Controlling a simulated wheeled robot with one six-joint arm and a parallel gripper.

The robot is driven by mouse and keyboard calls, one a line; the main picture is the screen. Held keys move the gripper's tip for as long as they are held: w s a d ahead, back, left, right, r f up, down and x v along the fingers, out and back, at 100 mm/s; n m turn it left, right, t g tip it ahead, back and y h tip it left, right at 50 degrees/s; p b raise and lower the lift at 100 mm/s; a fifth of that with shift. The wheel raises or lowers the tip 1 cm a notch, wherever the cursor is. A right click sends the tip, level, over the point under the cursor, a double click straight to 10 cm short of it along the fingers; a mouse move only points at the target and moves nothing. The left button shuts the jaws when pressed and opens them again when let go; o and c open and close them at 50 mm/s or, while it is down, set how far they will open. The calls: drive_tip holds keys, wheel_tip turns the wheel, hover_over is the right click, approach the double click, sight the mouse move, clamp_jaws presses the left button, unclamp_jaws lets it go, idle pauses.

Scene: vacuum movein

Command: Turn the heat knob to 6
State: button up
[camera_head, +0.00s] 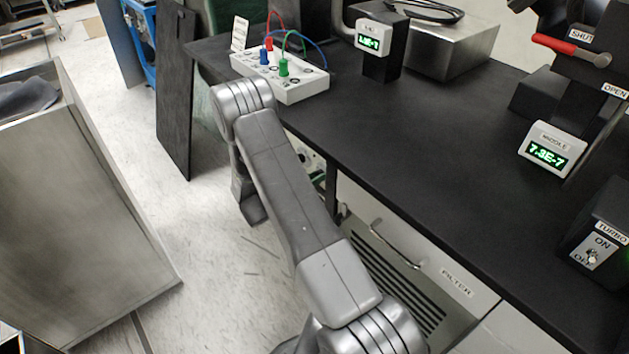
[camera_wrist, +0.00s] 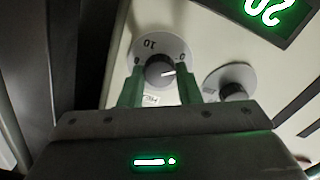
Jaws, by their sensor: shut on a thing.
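In the wrist view, a dark round knob (camera_wrist: 160,68) sits on a light dial plate (camera_wrist: 171,45) printed with 10 and 0, seen upside down. Its white pointer line points to the right in the picture, near the 0. My gripper (camera_wrist: 160,76) is shut on this knob, one green finger on each side. A small label below the knob is partly hidden and hard to read. In the head view my arm reaches down beside the bench's left end, and its fingertips are hidden there.
A second dark knob (camera_wrist: 233,92) stands close to the right finger. A green-lit display (camera_wrist: 268,10) is above, cut by the frame edge. The black bench (camera_head: 420,120) overhangs the work area. A grey metal cabinet (camera_head: 75,215) stands left, with free floor between.

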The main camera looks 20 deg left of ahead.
drive_tip(key=shift+s+f+m+b, duration=0.1)
drive_tip(key=shift+m+b, duration=4.5)
drive_tip(key=shift+m, duration=3.05)
drive_tip(key=shift+f+m+b, duration=0.1)
drive_tip(key=shift+m+b, duration=4.5)
drive_tip(key=shift+m, duration=3.05)
drive_tip(key=o, duration=1)
drive_tip(key=shift+c, duration=0.2)
drive_tip(key=shift+r, duration=0.1)
